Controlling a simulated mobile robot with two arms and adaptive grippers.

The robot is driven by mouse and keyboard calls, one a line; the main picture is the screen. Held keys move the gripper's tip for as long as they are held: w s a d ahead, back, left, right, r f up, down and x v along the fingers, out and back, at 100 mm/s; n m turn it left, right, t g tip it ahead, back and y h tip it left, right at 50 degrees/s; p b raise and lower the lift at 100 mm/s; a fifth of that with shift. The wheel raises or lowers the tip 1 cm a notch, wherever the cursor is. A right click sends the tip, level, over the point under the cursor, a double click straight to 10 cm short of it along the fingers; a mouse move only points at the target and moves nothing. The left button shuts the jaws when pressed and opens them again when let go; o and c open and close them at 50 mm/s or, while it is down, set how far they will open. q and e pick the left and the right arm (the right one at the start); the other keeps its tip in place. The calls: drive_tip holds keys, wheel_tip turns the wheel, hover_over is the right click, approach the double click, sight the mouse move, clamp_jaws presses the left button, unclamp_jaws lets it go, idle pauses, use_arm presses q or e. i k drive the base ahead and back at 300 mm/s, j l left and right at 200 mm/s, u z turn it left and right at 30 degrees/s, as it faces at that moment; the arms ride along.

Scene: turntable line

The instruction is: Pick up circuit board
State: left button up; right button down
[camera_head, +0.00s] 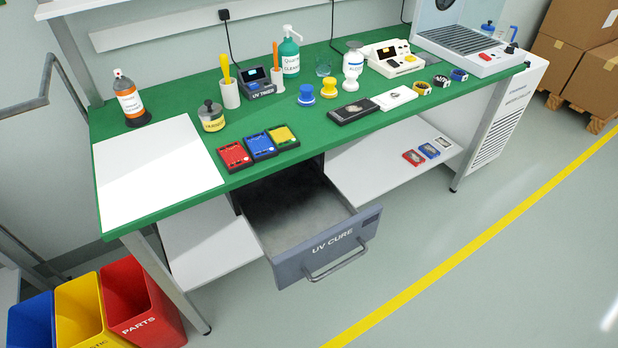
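No single part is clearly marked as the circuit board. On the lower right shelf lie small flat board-like pieces: a red one (413,158), a blue one (429,151) and a pale one (442,142), too small to read in detail. On the green bench top, near its front edge, a red tray (234,156), a blue tray (260,146) and a yellow tray (283,138) lie side by side in black frames. Neither of my grippers is in view.
The UV CURE drawer (322,243) hangs open below the bench (335,145) and looks empty. A white sheet (155,170) covers the bench's left end. Bottles, stamps and devices stand along the back. Red (145,318), yellow (85,318) and blue bins stand lower left.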

sight(281, 135)
drive_tip(key=u, duration=0.35)
drive_tip(key=i+l+u, duration=0.15)
drive_tip(key=l+u, duration=0.25)
drive_tip(key=i+l+u, duration=0.1)
drive_tip(key=l+u, duration=0.3)
drive_tip(key=i+l+u, duration=0.1)
drive_tip(key=l+u, duration=0.3)
drive_tip(key=j, duration=0.1)
